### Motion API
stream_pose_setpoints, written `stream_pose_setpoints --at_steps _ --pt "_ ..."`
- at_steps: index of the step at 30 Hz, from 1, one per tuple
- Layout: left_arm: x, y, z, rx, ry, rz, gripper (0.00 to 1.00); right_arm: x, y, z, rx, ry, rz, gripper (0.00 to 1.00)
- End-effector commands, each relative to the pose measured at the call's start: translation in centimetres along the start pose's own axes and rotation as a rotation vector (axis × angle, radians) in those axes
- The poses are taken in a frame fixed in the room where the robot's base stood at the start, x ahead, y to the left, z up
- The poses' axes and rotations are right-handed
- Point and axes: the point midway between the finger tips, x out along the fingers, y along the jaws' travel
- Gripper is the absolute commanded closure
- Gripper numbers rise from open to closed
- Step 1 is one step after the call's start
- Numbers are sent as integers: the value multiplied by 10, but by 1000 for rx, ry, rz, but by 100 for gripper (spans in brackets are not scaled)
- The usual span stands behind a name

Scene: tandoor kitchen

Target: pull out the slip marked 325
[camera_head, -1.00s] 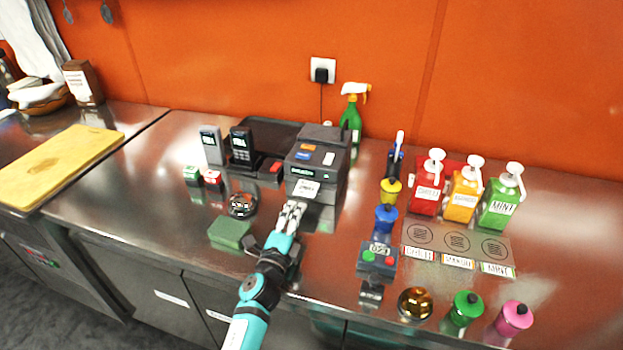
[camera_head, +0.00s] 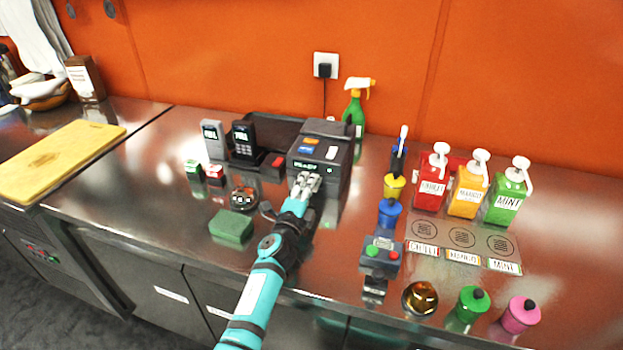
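The dark printer (camera_head: 318,165) stands at the back middle of the steel counter, with a small lit green display on its front. My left gripper (camera_head: 305,182) is right at the printer's front, just below that display, where a white slip stuck out a second ago. The gripper now covers that spot, so the slip cannot be made out clearly and no 325 can be read. The fingers are small and pale here; I cannot tell whether they are closed on the slip. My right gripper is not in view.
Two card terminals (camera_head: 243,140) stand left of the printer, and a green spray bottle (camera_head: 355,110) behind it. A green sponge (camera_head: 231,227) and a round shiny bell (camera_head: 243,198) lie left of my arm. A button box (camera_head: 381,254) and sauce bottles (camera_head: 467,187) stand to the right.

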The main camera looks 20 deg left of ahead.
Motion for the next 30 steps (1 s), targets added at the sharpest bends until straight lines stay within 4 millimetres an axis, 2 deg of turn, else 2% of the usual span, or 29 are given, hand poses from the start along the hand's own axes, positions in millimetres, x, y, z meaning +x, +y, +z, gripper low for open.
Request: stream_pose_setpoints --at_steps 2,7,17,30 --pt "0 0 0 0 0 0 79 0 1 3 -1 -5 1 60" --pt "0 0 0 0 0 0 100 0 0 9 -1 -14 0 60" --pt "-2 0 0 0 0 0 100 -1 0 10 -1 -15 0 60" --pt "-19 0 0 -1 0 1 100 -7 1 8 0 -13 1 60"
